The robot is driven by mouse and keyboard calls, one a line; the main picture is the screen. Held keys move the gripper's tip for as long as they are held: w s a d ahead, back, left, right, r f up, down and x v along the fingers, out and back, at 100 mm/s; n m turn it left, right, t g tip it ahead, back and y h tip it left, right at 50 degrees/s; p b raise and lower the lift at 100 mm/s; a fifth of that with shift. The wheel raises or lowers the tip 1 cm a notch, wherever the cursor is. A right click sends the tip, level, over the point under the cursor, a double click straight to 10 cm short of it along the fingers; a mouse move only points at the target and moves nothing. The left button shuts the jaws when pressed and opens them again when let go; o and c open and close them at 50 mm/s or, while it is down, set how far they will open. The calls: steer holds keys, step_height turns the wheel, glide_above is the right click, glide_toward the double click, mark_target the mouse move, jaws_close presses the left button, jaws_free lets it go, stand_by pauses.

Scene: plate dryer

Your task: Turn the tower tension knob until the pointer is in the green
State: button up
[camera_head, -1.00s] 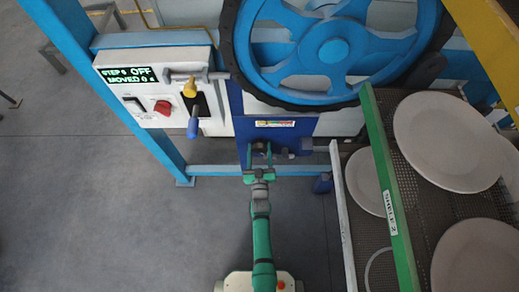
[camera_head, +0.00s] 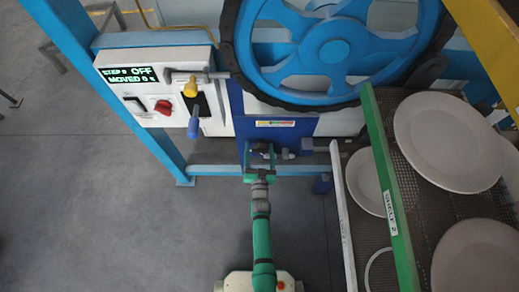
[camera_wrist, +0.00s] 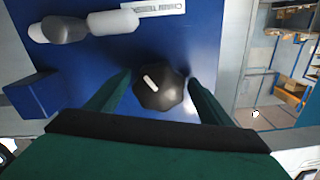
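The tension knob (camera_wrist: 160,97) is a dark many-sided knob with a white mark pointing to its upper left in the wrist view. It sits on the blue panel (camera_wrist: 215,30), low on the tower, and shows small and dark in the head view (camera_head: 262,147). My gripper (camera_wrist: 160,82) is open, with one green finger on each side of the knob. Narrow gaps seem to show between fingers and knob; contact cannot be confirmed. A coloured scale label (camera_head: 275,123) is above the knob in the head view. Its pointer is too small to read.
Grey fittings (camera_head: 290,154) stick out beside the knob. The big blue wheel (camera_head: 335,50) is above. A control box (camera_head: 150,90) with display and levers is at the left. The green-edged plate rack (camera_head: 388,190) stands close at the right. Floor at the left is clear.

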steer(key=s, duration=1)
steer(key=shift+s, duration=0.4)
steer(key=shift+s, duration=0.1)
steer(key=s+r+n+g, duration=0.2)
steer(key=s+r, duration=2.3)
steer(key=s, duration=0.2)
steer(key=shift+g, duration=0.3)
steer(key=shift+w+r, duration=0.1)
steer(key=shift+w, duration=0.05)
